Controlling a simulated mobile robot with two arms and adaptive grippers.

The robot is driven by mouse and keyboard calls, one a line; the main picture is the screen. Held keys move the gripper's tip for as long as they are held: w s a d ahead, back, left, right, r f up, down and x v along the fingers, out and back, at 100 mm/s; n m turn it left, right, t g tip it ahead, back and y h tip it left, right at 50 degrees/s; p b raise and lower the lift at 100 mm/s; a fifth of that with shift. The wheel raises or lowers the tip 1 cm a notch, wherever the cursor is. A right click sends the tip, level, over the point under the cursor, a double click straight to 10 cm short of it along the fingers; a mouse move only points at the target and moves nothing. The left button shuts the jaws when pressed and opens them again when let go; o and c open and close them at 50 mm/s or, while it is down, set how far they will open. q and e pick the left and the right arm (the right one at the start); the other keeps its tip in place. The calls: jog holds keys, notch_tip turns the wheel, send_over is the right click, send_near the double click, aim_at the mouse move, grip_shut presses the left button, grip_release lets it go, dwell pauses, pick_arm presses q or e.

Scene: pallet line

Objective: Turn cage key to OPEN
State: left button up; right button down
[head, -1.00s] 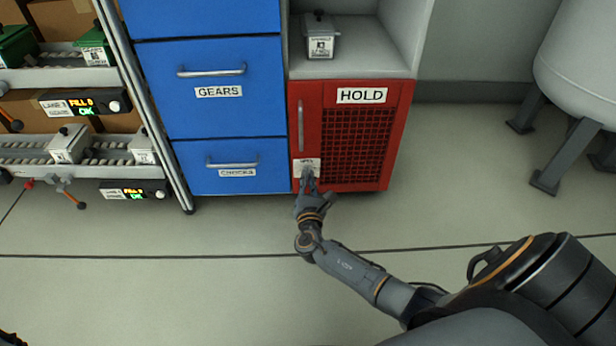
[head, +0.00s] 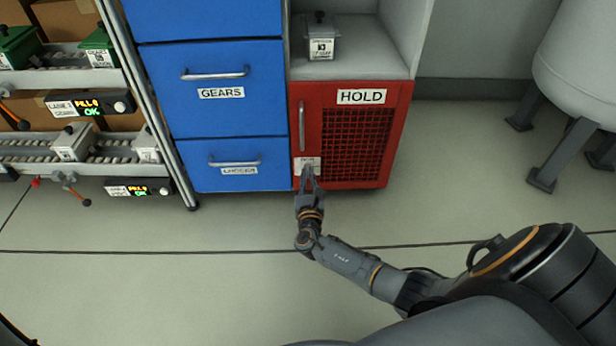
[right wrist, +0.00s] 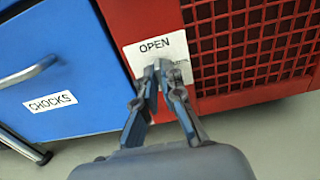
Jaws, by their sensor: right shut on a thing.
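The red cage (head: 397,120) has a mesh door and a HOLD label. At its lower left is a white key plate (head: 300,163), which also shows in the right wrist view (right wrist: 140,57). The plate reads OPEN at the top, with smaller print at its right, partly covered by a finger. My right gripper (head: 312,175) is at the plate, and its fingertips (right wrist: 161,72) meet just below the word OPEN. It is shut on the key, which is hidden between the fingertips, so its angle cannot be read. The cage door looks closed. My left gripper is not in view.
Blue drawers labelled GEARS (head: 270,75) and CHOCKS (right wrist: 85,75) stand directly left of the cage. A grey box (head: 321,45) sits on the shelf above. Conveyor lanes (head: 30,145) are at left, a white tank (head: 580,80) at right. The floor in front is clear.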

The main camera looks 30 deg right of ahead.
jog(key=shift+d, duration=0.1)
jog(key=c, duration=1.5)
grip_release()
jog(key=v, duration=1.2)
